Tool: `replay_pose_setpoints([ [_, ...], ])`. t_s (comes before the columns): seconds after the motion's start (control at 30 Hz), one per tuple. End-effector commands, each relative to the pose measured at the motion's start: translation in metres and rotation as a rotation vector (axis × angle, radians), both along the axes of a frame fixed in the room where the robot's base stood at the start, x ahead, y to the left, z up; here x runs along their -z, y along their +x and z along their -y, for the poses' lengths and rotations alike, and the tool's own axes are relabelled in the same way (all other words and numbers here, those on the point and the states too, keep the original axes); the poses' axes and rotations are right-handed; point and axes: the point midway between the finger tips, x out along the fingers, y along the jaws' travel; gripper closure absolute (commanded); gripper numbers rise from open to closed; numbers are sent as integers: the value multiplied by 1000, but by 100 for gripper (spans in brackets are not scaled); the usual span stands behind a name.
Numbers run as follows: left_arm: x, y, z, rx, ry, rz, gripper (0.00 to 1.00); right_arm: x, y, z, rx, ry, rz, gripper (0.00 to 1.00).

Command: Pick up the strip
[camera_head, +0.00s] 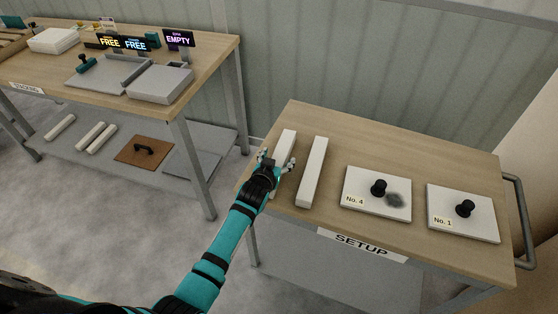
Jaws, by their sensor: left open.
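Two long white strips lie on the wooden SETUP table. The left strip (287,144) is partly hidden by my left gripper (277,161). The right strip (312,172) lies beside it, apart and fully in view. My left gripper is open, with its two fingers spread to either side of the near half of the left strip. I cannot tell whether the fingers touch the strip. My right gripper is not in view.
White plates with black knobs, No. 4 (359,204) and No. 1 (447,229), sit right of the strips on the SETUP table (400,148). A second table (216,52) with signs and grey fixtures stands at the left. White bars (90,136) lie on its lower shelf.

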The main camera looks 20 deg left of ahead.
Motion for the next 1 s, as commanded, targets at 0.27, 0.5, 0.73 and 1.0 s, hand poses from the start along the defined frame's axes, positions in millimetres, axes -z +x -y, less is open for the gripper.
replay_pose_setpoints([
  [0.27, 0, 0, 0, 0, 0, -1, 38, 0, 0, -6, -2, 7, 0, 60],
  [0.5, 0, 0, 0, 0, 0, -1, 69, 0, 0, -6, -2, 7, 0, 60],
  [0.73, 1, 0, 0, 0, 0, -1, 99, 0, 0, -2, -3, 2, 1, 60],
  [1.0, -2, 1, 0, 0, 0, 3, 100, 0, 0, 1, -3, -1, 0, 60],
])
